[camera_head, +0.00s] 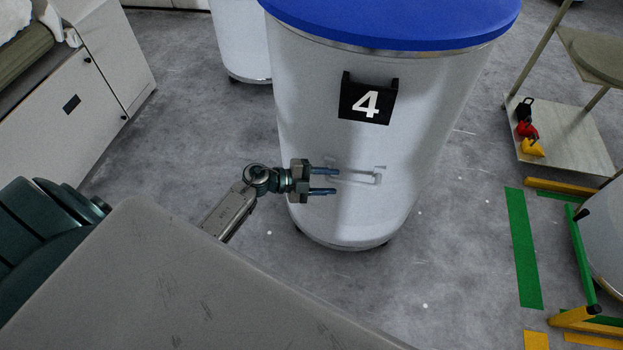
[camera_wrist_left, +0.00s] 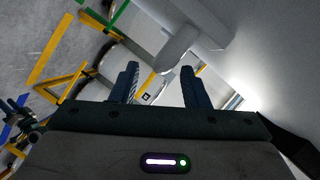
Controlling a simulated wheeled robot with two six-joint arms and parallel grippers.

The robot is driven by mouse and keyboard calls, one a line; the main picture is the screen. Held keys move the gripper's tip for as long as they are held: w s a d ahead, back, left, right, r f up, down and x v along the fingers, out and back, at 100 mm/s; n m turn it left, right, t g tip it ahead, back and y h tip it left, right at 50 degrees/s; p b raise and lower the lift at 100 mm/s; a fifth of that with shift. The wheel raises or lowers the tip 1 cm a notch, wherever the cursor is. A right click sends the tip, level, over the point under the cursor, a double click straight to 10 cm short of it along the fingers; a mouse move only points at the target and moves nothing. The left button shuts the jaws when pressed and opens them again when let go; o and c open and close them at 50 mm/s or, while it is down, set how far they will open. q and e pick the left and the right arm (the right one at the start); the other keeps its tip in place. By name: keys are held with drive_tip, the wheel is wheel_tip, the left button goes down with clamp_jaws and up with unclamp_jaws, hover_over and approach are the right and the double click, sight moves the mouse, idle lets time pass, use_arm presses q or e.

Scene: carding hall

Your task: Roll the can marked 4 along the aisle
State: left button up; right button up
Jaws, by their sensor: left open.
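The can marked 4 (camera_head: 300,110) stands upright on the floor, a tall pale grey drum with a blue lid (camera_head: 400,18) and a black number plate (camera_head: 367,100). A pale handle (camera_head: 362,178) sits low on its wall. My left gripper (camera_head: 324,181) is open in front of the wall, its fingers pointing right toward the handle. In the left wrist view, my left gripper (camera_wrist_left: 160,85) has its fingers apart, with a pale bar, apparently the handle (camera_wrist_left: 182,45), beyond them. Contact cannot be told. Dark parts at that view's left edge may be my right gripper (camera_wrist_left: 22,122), too small to read.
Another pale can (camera_head: 240,45) stands behind at left. A grey cabinet (camera_head: 85,100) is at left. A trolley (camera_head: 565,140) with small coloured weights stands at right, near green floor tape (camera_head: 523,245) and a yellow frame (camera_head: 570,318). The floor between is clear.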

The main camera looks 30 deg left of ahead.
use_arm(q)
drive_tip(key=shift+x, duration=2.35)
clamp_jaws()
